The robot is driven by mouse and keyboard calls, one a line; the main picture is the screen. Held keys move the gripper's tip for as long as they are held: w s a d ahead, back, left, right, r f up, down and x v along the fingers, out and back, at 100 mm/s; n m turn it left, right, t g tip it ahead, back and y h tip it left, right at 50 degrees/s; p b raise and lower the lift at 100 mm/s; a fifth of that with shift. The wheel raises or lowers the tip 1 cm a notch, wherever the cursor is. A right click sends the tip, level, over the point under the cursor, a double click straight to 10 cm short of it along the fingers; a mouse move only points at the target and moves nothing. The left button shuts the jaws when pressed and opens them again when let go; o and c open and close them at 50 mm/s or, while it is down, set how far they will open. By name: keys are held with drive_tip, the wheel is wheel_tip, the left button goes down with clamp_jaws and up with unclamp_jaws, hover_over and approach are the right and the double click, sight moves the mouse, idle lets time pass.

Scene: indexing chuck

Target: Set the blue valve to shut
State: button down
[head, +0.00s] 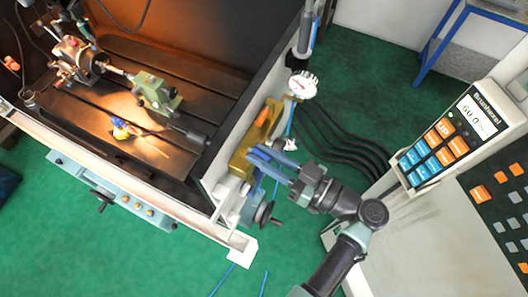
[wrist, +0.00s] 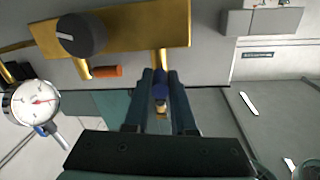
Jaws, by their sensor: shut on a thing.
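The blue valve (wrist: 160,88) shows in the wrist view as a small dark blue handle below a brass pipe. It sits between the fingers of my gripper (wrist: 161,78), which is shut on it. In the head view my gripper (head: 258,157) reaches left to the brass manifold (head: 243,150) on the machine's side, and its fingers hide most of the blue valve. The manifold's brass plate (wrist: 140,27) crosses the top of the wrist view. I cannot read a shut mark for the valve.
An orange handle (wrist: 107,72) and a dark round knob (wrist: 82,34) sit left of the blue valve. A dial gauge (head: 302,85) stands beyond the manifold. Black cables (head: 335,145) run across the green floor to the control console (head: 440,140). A handwheel (head: 264,213) is close below my gripper.

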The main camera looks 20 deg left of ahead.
sight(242, 151)
drive_tip(key=s+m+t+h+b, duration=0.1)
drive_tip(key=m+t+h, duration=0.1)
drive_tip(key=t, duration=0.1)
drive_tip(key=s+a+m+t+h+b, duration=0.1)
drive_tip(key=m+t+h+b, duration=0.1)
drive_tip(key=m+t, duration=0.1)
drive_tip(key=s+m+t+h+b, duration=0.1)
drive_tip(key=m+t+h+b, duration=0.1)
drive_tip(key=t, duration=0.3)
drive_tip(key=shift+a+f+m, duration=0.3)
drive_tip(key=shift+a+m, duration=0.05)
drive_tip(key=shift+m, duration=0.35)
drive_tip(key=m+t+h, duration=0.1)
drive_tip(key=a+m+t+h+b, duration=0.1)
drive_tip(key=h, duration=0.1)
drive_tip(key=m+t+h+b, duration=0.1)
drive_tip(key=h, duration=0.1)
drive_tip(key=shift+s+a+r+m, duration=0.2)
drive_tip(key=shift+s+r+m, duration=0.1)
drive_tip(key=shift+s, duration=0.1)
drive_tip(key=m+h, duration=0.1)
drive_tip(key=h, duration=0.2)
drive_tip(key=shift+a+m+t, duration=0.2)
drive_tip(key=shift+m+t, duration=0.2)
drive_tip(key=shift+a+m+h, duration=0.25)
drive_tip(key=shift+m+h, duration=0.35)
drive_tip(key=shift+h, duration=0.4)
drive_tip(key=c, duration=0.8)
unclamp_jaws()
